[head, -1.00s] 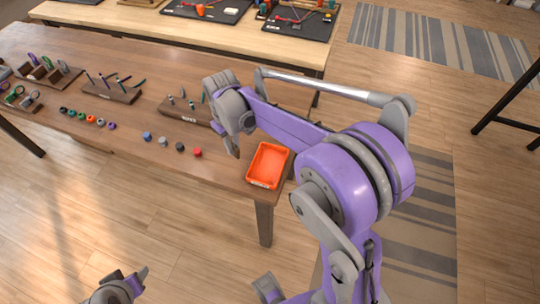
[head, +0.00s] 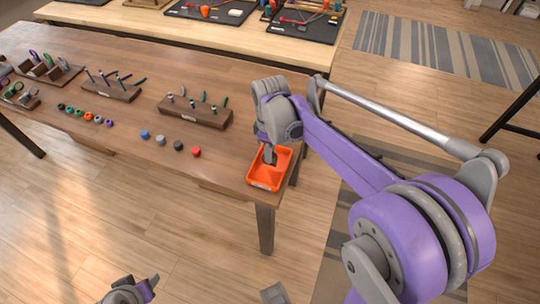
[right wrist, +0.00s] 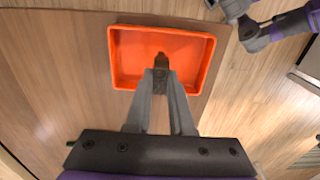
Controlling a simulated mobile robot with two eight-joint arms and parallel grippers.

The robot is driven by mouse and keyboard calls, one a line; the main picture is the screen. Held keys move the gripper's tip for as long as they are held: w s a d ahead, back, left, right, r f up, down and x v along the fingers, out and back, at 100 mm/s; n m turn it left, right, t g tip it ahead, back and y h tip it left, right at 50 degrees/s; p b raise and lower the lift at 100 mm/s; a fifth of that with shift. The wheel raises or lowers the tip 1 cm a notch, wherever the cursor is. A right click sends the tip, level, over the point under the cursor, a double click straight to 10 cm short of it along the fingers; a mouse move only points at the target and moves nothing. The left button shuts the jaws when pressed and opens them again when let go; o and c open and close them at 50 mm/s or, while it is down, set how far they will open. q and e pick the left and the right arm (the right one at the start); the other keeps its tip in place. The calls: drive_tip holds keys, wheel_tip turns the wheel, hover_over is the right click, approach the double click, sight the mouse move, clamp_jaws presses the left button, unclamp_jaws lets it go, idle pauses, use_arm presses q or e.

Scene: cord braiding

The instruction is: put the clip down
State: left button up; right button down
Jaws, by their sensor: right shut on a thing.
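My right gripper (head: 269,158) is over the orange tray (head: 263,184) at the table's near right corner, with its fingers pointing down. In the right wrist view the fingertips (right wrist: 160,78) are shut on a small dark clip (right wrist: 161,63), seen over the inside of the tray (right wrist: 125,58). I cannot tell whether the clip touches the tray's floor. The tray looks otherwise empty. My left gripper (head: 140,288) is low at the bottom edge of the head view, away from the table; its fingers are too small to read.
The wooden table (head: 225,150) holds a row of small coloured pieces, including a red one (head: 195,152), left of the tray. Wooden racks with tools, one (head: 195,112) near the gripper, stand behind them. A second table (head: 200,30) with black mats is farther back.

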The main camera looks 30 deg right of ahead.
drive_tip(key=shift+f, duration=0.8)
drive_tip(key=shift+f, duration=0.15)
drive_tip(key=c, duration=0.8)
unclamp_jaws()
